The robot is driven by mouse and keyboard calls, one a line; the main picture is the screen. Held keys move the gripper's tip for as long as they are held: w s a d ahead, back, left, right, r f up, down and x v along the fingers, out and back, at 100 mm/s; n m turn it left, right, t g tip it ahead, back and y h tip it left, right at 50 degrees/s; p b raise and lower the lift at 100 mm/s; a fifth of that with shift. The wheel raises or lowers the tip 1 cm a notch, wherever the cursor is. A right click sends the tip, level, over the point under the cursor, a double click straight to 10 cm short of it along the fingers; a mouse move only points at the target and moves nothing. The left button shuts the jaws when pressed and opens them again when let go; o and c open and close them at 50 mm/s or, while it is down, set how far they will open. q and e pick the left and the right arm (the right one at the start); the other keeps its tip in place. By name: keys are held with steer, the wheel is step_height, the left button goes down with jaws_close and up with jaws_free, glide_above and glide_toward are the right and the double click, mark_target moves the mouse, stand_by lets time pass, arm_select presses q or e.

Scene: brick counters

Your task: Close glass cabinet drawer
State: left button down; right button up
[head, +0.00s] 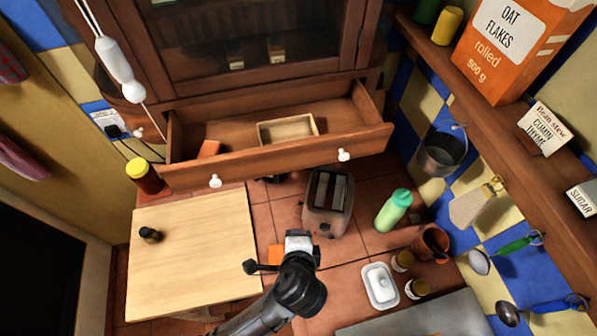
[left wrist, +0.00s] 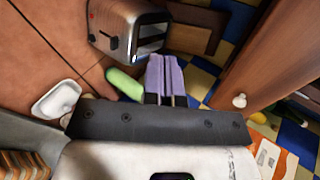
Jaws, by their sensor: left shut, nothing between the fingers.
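The wooden drawer (head: 270,160) under the glass-fronted cabinet (head: 255,40) is pulled open. Its front has two white knobs (head: 344,155). Inside it are a small wooden tray (head: 287,129) and an orange item (head: 209,148). In the left wrist view the drawer front (left wrist: 245,65) runs down the right side, with a white knob (left wrist: 239,100). My left gripper (head: 299,240) is in front of and below the drawer, apart from it. Its purple fingers (left wrist: 165,78) are shut with nothing between them. My right gripper is not in view.
On the tiled counter stand a toaster (head: 328,203), a green bottle (head: 393,211) and a white dish (head: 380,286). A wooden board (head: 190,255) lies at left, with a red jar with a yellow lid (head: 144,177) near its back edge. A bucket (head: 442,153) hangs at right.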

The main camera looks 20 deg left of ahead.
mark_target(302, 167)
arm_select(q)
steer(key=w+d+r+m+t+y, duration=0.1)
steer(key=d+r+m+t+y, duration=0.45)
steer(key=m, duration=0.95)
steer(key=x, duration=0.4)
steer(key=p+x, duration=0.1)
steer(key=x, duration=0.3)
steer(key=r+x, duration=0.1)
steer(key=x, duration=0.3)
steer(key=shift+w+a+p, duration=0.1)
steer(key=shift+a+p, duration=0.15)
steer(key=shift+p, duration=0.1)
steer(key=shift+x, duration=0.9)
steer(key=shift+f, duration=0.1)
